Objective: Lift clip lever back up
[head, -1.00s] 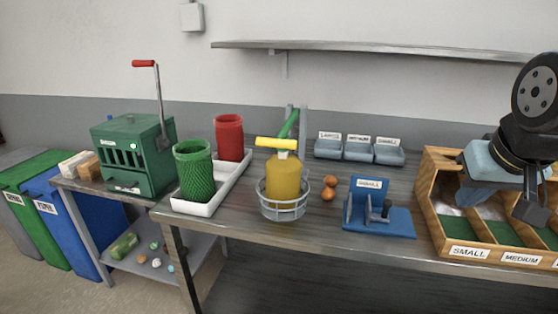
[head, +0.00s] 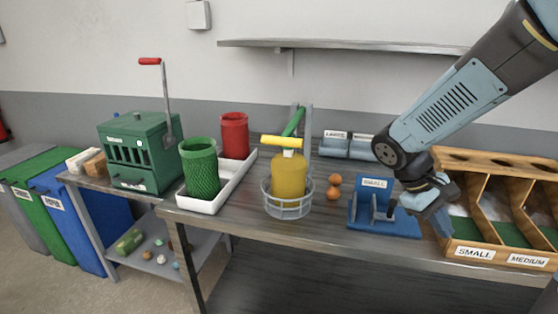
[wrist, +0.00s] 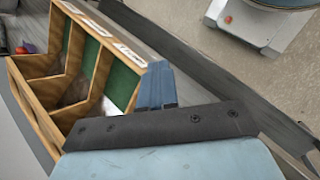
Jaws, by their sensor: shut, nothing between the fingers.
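The blue clip fixture (head: 372,209) with a "SMALL" label stands on the bench, left of the wooden sorting box. Its dark lever (head: 391,207) is at the right side of the upright plates, close to my fingertips; its exact angle is hard to tell.
The wooden sorting box (head: 466,233) stands close right of my gripper; it also shows in the wrist view (wrist: 48,122).

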